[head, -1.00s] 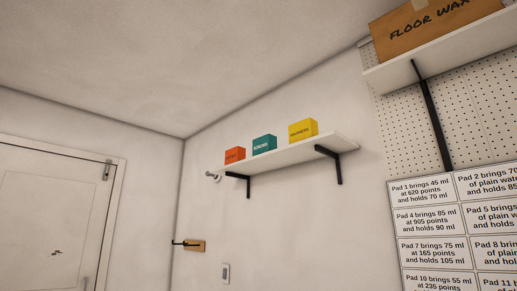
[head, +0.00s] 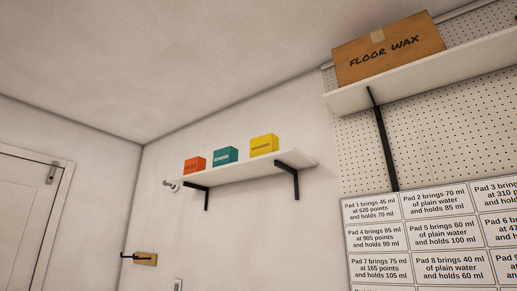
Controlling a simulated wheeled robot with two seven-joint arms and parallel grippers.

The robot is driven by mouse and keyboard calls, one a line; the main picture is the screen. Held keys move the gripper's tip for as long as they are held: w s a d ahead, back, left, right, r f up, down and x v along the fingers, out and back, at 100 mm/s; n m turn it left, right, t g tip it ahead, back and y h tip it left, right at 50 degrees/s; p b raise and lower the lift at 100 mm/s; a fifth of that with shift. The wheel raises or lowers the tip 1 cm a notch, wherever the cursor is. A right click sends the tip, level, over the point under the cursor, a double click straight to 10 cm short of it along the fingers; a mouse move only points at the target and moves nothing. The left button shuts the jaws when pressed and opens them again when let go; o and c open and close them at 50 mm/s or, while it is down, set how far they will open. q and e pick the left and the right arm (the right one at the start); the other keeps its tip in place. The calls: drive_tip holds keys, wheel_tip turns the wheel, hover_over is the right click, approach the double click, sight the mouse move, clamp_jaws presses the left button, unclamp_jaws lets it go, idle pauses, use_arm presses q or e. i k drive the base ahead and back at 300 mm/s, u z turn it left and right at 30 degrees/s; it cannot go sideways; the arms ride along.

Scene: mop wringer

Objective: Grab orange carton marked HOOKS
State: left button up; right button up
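The orange carton (head: 195,165) stands at the left end of a white wall shelf (head: 235,172) in the head view. Its label is too small to read for certain now. A teal carton (head: 225,156) and a yellow carton (head: 264,146) stand to its right on the same shelf, with gaps between them. The shelf is high on the wall, seen from below. Neither of my grippers shows in the view.
A higher shelf (head: 460,68) at the upper right bears a cardboard box marked FLOOR WAX (head: 388,48). Black brackets (head: 382,140) hold the shelves. Below hangs a sheet of pad notes (head: 430,235) on pegboard. A wooden hook plate (head: 145,259) and a door (head: 25,210) are at left.

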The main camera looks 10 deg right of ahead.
sight(196, 164)
drive_tip(key=u, duration=0.55)
drive_tip(key=k, duration=0.6)
drive_tip(key=u, duration=0.95)
drive_tip(key=i, duration=6.1)
drive_tip(key=z, duration=1.2)
drive_tip(key=i, duration=0.95)
drive_tip(key=z, duration=1.75)
drive_tip(key=i, duration=0.95)
drive_tip(key=z, duration=0.6)
